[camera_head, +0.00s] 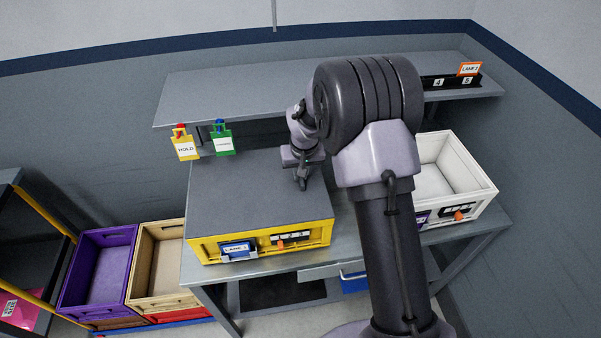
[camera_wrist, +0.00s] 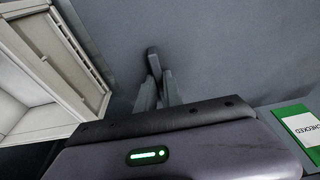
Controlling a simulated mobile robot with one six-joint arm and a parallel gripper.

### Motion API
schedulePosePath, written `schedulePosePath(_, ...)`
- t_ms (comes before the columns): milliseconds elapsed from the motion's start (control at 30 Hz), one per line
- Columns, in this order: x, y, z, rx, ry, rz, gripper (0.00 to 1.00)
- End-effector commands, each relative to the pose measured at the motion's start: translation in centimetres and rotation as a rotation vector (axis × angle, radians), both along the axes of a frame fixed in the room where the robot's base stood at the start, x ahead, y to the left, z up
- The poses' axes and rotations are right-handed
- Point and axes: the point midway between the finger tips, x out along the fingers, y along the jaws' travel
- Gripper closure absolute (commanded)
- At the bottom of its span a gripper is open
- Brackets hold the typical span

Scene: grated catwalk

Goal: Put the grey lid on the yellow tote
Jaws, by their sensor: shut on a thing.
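The yellow tote (camera_head: 204,249) stands on the bench, its front wall with a blue-framed LANE label facing the camera. The flat grey lid (camera_head: 250,190) covers the tote's top in the head view, roughly lined up with its walls. I cannot tell whether it rests fully on the rim. In the wrist view the lid (camera_wrist: 220,50) spreads behind my gripper's fingers (camera_wrist: 153,75).
A white tote (camera_head: 480,193) stands on the bench to the right, partly behind my arm. A shelf (camera_head: 250,90) runs above the bench back, with yellow HOLD (camera_head: 185,148) and green CHECKED (camera_head: 223,143) tags at its edge. Purple (camera_head: 75,270) and tan (camera_head: 145,265) bins stand lower left.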

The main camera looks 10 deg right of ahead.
Motion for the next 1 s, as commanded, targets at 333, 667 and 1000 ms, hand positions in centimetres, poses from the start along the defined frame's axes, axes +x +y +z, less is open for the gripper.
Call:
schedulePosePath(333, 0.03, 0.0, 0.05, 0.0, -0.001, 0.0, 0.64)
schedulePosePath(667, -0.01, 0.0, -0.02, 0.0, 0.001, 0.0, 0.46)
schedulePosePath(1000, 0.01, -0.01, 0.46, 0.0, 0.0, 0.0, 0.46)
